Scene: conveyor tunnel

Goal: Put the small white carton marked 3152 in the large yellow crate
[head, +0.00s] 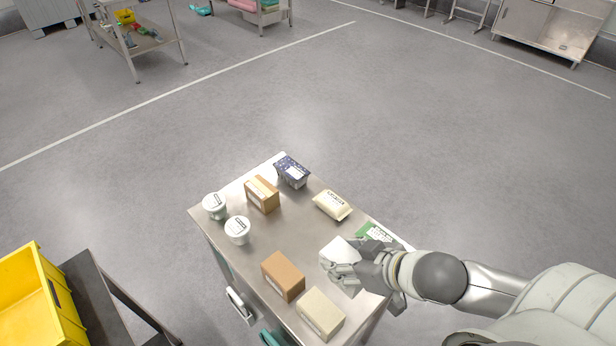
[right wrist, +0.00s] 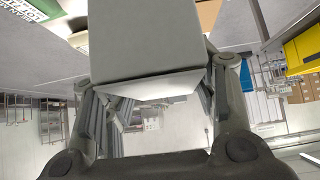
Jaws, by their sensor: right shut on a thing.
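My right gripper (head: 352,272) is shut on a small white carton (head: 338,252), over the right side of the steel table. The carton also shows large between the fingers in the right wrist view (right wrist: 148,40). No marking can be read on its visible faces. I cannot tell whether the carton touches the table top. The large yellow crate (head: 38,290) stands at the far left of the head view, cut by the picture edge, on a dark stand. A yellow crate-like thing (right wrist: 303,52) shows at the right of the wrist view. My left gripper is not in view.
A floor gap separates the table from the dark stand (head: 92,296).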

